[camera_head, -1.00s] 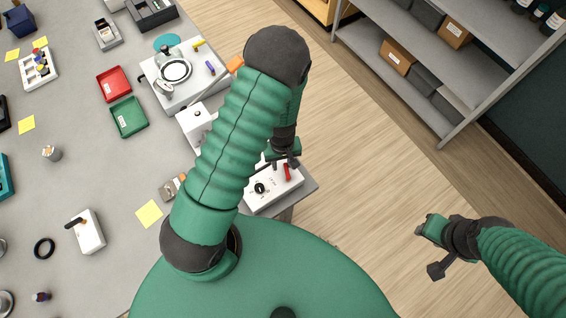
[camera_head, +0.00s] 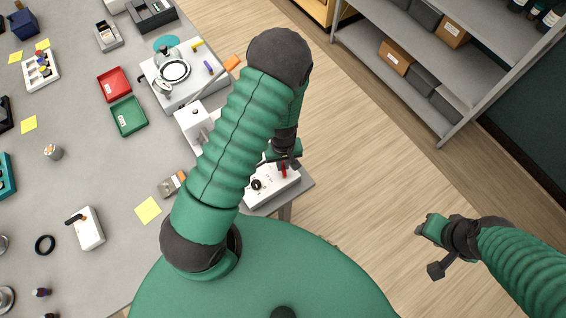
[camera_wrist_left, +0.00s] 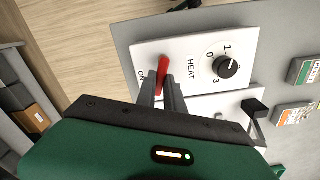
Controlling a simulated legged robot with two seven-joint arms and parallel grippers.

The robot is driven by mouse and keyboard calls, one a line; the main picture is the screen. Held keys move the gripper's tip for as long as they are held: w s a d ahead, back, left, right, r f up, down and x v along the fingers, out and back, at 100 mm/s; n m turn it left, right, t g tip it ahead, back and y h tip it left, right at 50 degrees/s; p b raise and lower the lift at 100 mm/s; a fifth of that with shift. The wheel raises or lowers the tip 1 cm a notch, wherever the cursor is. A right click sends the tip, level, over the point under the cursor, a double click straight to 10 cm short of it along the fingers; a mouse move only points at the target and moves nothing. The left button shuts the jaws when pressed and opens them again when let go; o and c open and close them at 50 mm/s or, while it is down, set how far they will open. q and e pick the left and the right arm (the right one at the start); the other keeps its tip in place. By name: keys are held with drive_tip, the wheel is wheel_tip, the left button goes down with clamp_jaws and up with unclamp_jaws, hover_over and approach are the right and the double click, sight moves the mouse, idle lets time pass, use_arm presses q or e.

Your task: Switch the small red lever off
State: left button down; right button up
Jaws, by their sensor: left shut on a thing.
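The small red lever (camera_head: 284,171) stands on a white panel (camera_head: 266,193) at the table's corner. It also shows in the left wrist view (camera_wrist_left: 162,74), beside the words HEAT and ON. My left gripper (camera_head: 287,158) is over the panel, and its two fingers (camera_wrist_left: 162,92) are shut on the red lever, one on each side. The lever's base is partly hidden by the fingers. My right gripper (camera_head: 434,249) is open and empty, out over the floor at the right.
A black dial (camera_wrist_left: 226,67) numbered from 0 sits beside the lever. A white box with a black lever (camera_wrist_left: 254,107) adjoins the panel. Green (camera_head: 129,117) and red (camera_head: 114,85) trays lie on the grey table. A shelf (camera_head: 470,70) stands across open floor.

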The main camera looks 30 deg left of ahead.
use_arm(q)
drive_tip(key=shift+w+d, duration=0.1)
drive_tip(key=shift+d, duration=0.1)
drive_tip(key=n, duration=0.1)
drive_tip(key=a+n, duration=0.1)
drive_tip(key=n, duration=0.1)
drive_tip(key=shift+s, duration=0.3)
drive_tip(key=shift+s+a+n, duration=0.1)
drive_tip(key=shift+a+n, duration=0.05)
drive_tip(key=shift+n, duration=0.55)
drive_tip(key=shift+d, duration=0.25)
drive_tip(key=c, duration=1.4)
unclamp_jaws()
drive_tip(key=shift+c, duration=0.2)
wheel_tip(320, 180, up, 17)
drive_tip(key=p, duration=0.1)
use_arm(e)
drive_tip(key=shift+d+r, duration=0.1)
drive_tip(key=shift+r, duration=0.4)
